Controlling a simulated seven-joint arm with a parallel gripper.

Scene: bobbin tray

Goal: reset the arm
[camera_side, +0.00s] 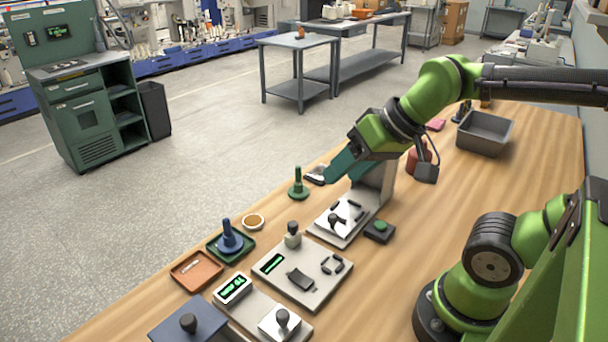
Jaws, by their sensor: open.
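My green arm reaches in from the right, its wrist above the back part of the wooden table. A blue spool-like piece (229,239) stands upright in a green tray (214,246) at the table's left edge. A green spool-like piece (298,186) stands upright on its own farther back.
A press-like station with a grey column (375,180) stands below my wrist, with a green button box (380,229) beside it. Fixture plates (318,292) and an orange tray (197,270) fill the front left. A grey bin (484,132) stands at back right. The table's right middle is clear.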

